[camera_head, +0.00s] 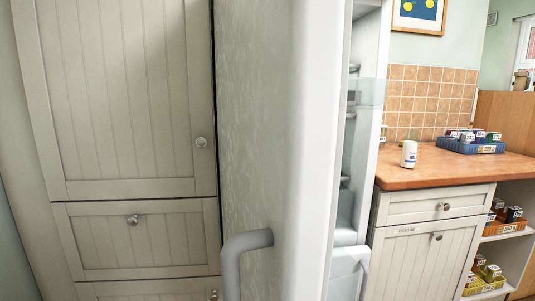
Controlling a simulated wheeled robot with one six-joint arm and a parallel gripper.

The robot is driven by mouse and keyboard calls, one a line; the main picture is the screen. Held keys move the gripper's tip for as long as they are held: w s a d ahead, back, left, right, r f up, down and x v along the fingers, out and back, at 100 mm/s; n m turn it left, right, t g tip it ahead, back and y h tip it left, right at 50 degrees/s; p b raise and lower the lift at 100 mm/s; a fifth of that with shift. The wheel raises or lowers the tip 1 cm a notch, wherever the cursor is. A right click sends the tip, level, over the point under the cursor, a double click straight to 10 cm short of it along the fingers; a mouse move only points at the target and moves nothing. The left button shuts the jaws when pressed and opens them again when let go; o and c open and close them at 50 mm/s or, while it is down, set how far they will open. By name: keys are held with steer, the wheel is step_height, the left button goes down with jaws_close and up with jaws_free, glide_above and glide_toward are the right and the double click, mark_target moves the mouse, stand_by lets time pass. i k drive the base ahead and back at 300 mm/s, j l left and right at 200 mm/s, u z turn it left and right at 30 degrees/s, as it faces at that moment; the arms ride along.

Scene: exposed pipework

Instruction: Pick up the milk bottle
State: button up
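No milk bottle can be made out with certainty. A small white container (409,154) with a dark mark on its side stands upright on the wooden countertop (450,166), near its left end; I cannot tell whether it is the milk bottle. A fridge door (305,150) stands open in the middle of the view, seen nearly edge-on, with a grey curved handle (245,243) at its lower left. Part of the pale shelved inside (350,200) shows to its right; the rest is hidden. My gripper is not in view.
Tall cream cabinets (125,100) with round knobs fill the left. Under the countertop is a cream drawer unit (430,230). A blue basket (470,146) of small boxes sits on the counter; an orange basket (503,228) and a yellow basket (485,286) sit on shelves below.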

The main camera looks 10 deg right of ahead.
mark_target(410, 144)
steer(key=i+l+z, duration=0.9)
steer(key=i+z, duration=0.15)
